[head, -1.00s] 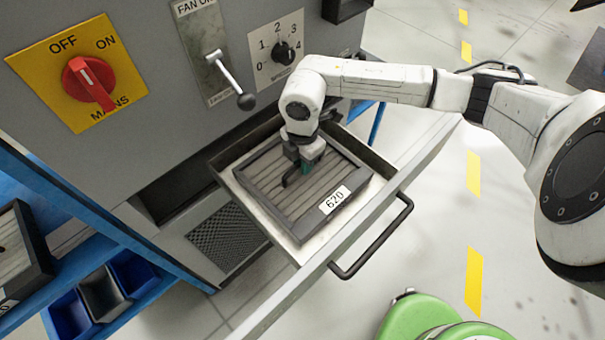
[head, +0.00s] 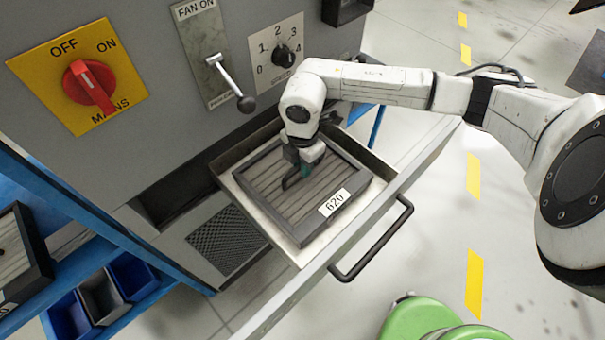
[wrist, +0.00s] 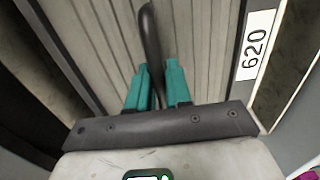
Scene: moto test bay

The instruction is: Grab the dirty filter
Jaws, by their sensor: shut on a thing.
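The dirty filter (head: 262,182) is a dark-framed square panel with grey-brown pleats and a white "620" label. It lies in the open drawer (head: 283,251). My gripper (head: 305,172) is over the middle of the filter, reaching down from above. In the wrist view, its teal fingers (wrist: 157,82) are shut on the filter's dark curved handle (wrist: 151,35), which runs up between them. The pleats (wrist: 90,30) show on both sides. My gripper hides part of the handle and the filter's far side.
The drawer has a black pull bar (head: 376,243). The grey cabinet carries a red mains switch (head: 90,86), a fan lever (head: 230,80) and a speed dial (head: 284,56). Another filter (head: 14,255) is on the blue shelf at left, above small bins (head: 100,297).

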